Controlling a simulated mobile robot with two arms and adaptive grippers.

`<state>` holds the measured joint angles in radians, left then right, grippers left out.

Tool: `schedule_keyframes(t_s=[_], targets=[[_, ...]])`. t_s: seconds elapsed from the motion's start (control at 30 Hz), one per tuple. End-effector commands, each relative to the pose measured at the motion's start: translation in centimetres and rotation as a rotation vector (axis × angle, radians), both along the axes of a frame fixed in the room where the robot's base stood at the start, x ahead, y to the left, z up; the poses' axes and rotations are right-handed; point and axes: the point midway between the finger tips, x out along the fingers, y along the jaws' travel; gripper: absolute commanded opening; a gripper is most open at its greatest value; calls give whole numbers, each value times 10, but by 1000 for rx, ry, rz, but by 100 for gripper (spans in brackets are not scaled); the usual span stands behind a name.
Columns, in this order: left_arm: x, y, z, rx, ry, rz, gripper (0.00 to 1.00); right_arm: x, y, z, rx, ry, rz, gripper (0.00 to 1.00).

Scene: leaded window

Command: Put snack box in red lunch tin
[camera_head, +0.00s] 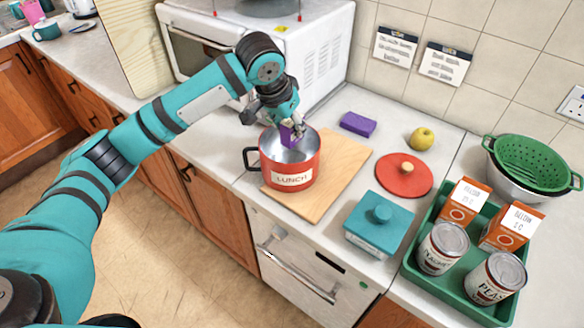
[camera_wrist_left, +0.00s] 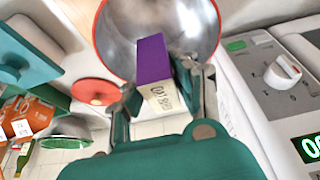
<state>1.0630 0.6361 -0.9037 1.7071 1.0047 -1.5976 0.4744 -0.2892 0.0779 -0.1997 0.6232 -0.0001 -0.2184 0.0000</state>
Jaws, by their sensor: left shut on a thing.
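The red lunch tin (camera_head: 290,171) stands open on a wooden board, with a "LUNCH" label on its front and a dark handle on its left. My left gripper (camera_head: 291,125) is over the tin's mouth, shut on a small purple and white snack box (camera_head: 286,136). In the left wrist view the snack box (camera_wrist_left: 154,62) sits between the fingertips of the left gripper (camera_wrist_left: 160,92), with the tin's steel inside (camera_wrist_left: 120,30) beyond it. I cannot tell exactly how far the box reaches below the rim. My right gripper is not in view.
A teal lidded box (camera_head: 379,225) and a green tray (camera_head: 413,256) with cans and cartons stand nearer. A white microwave (camera_head: 320,60) stands behind the tin.

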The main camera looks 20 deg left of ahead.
Motion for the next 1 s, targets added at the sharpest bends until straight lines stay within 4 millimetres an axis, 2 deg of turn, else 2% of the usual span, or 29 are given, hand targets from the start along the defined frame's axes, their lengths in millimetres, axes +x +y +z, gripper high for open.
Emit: schedule_keyframes(t_s=[0.1, 0.2, 0.63, 0.77, 1.0], targets=[[-1, 0, -18, 0, 4, 1, 0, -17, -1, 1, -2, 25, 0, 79], [-1, 0, -36, 1, 4, 1, 0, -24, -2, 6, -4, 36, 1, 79], [-1, 0, -92, 1, 4, 0, 0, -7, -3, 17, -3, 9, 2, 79], [0, 0, -101, 0, 0, -1, 0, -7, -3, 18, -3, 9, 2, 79], [0, 0, -102, 0, -1, -1, 0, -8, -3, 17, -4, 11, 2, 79]])
